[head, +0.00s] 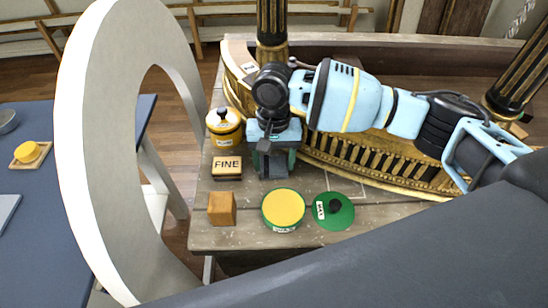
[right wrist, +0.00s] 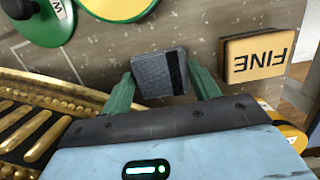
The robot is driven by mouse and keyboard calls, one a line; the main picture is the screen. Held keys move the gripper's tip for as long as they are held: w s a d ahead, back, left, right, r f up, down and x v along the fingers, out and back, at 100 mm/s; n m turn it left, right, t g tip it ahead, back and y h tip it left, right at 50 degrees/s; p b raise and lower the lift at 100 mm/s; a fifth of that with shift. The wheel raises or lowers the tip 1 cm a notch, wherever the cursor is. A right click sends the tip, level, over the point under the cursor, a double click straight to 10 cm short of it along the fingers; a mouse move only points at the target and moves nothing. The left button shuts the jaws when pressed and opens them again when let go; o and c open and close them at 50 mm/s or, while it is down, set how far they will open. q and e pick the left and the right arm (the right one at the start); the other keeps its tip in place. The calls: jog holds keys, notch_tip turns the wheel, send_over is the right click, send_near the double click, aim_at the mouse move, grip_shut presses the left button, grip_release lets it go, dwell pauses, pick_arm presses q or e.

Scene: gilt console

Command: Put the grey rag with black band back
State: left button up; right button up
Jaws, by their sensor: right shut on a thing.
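The grey rag with a black band (right wrist: 155,76) is between the green fingers of my right gripper (right wrist: 164,86) in the right wrist view. The black band runs along its right side there. In the head view my right gripper (head: 273,160) points down over the wooden table, just right of the FINE block. The rag is mostly hidden there by the gripper. I cannot tell whether the rag touches the tabletop. My left gripper is not in view.
The FINE block (head: 227,168), a yellow pot with black knob (head: 224,128), an orange-brown block (head: 221,209), a yellow green-rimmed disc (head: 284,208) and a green lid (head: 343,217) surround the gripper. A gilt rail (head: 385,178) curves behind. A thin outlined rectangle (right wrist: 22,51) marks bare tabletop.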

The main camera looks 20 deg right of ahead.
aim_at(274, 158)
jog(key=o, duration=0.9)
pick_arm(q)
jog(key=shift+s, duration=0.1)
pick_arm(e)
jog(key=shift+r, duration=0.15)
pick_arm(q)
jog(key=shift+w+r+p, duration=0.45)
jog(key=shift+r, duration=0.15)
pick_arm(e)
jog(key=r, duration=0.4)
jog(key=w+r, duration=0.1)
jog(key=r, duration=0.6)
jog(key=shift+w+d+r, duration=0.3)
jog(key=shift+w+r, duration=0.05)
jog(key=shift+r, duration=0.05)
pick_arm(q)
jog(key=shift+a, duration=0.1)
